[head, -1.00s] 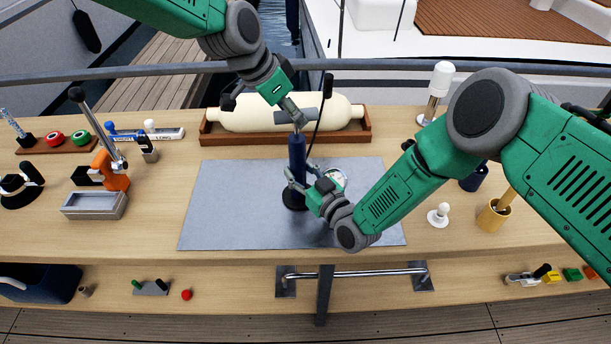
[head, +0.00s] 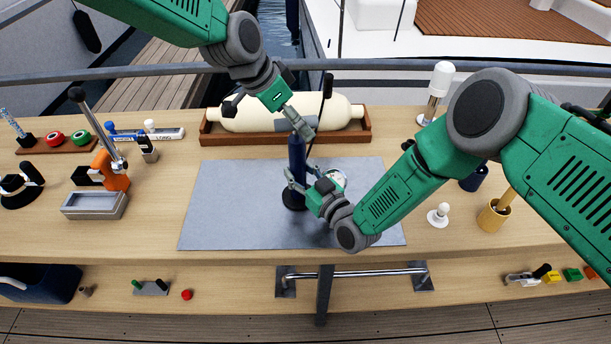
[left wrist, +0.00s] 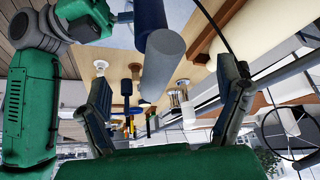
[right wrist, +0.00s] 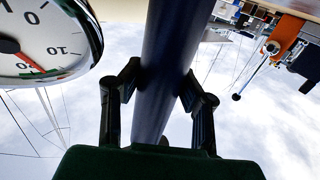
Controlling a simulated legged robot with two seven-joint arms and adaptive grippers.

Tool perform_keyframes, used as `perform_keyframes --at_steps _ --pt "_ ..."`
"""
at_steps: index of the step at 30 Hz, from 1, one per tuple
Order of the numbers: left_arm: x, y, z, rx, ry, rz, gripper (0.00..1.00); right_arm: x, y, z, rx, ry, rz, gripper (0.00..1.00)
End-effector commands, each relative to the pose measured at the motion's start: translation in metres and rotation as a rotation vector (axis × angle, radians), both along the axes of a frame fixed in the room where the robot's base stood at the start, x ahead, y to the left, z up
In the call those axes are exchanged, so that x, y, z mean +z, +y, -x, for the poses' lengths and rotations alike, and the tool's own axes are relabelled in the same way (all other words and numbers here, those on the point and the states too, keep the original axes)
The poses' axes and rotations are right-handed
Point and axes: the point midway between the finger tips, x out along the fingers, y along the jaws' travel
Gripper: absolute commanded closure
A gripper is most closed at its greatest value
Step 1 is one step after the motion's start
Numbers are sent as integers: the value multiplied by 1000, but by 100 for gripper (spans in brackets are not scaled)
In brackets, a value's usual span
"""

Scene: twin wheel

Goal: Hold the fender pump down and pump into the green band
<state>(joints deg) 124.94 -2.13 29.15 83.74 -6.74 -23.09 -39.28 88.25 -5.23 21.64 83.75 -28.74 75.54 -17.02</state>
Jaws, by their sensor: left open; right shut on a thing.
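The fender pump is a dark blue upright cylinder (head: 297,155) on a black foot, standing on a grey mat (head: 225,200). My right gripper (head: 300,182) is shut around its barrel; the barrel also shows between the fingers in the right wrist view (right wrist: 172,70). A round white gauge (head: 337,178) sits beside the barrel; in the right wrist view its dial (right wrist: 40,35) is partly cut off, with a red needle and a little green at its rim. My left gripper (head: 304,128) is open above the barrel. In the left wrist view, a grey cylindrical grip (left wrist: 163,65) lies between its spread fingers, apparently untouched.
A cream fender (head: 245,115) lies in a wooden cradle (head: 215,135) behind the pump, with a black hose (head: 325,95) nearby. An orange-based lever (head: 112,175) and grey tray (head: 95,205) stand left. A white knob (head: 438,215) and yellow cup (head: 493,215) stand right.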

Motion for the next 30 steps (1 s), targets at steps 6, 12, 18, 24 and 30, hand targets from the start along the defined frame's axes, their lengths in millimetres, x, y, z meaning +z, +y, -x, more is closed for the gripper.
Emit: perform_keyframes --at_steps 6,12,18,24,30 --pt "8 0 0 0 -1 1 14 -3 0 2 2 9 3 100" --pt "28 0 0 -1 -1 1 14 -3 0 1 1 7 4 100" --pt "48 0 0 -1 -1 1 14 -3 0 1 0 6 3 100" --pt "66 0 0 0 -1 1 14 -2 0 0 0 5 3 100" --pt "70 0 0 0 1 0 14 -2 0 0 0 4 3 100"
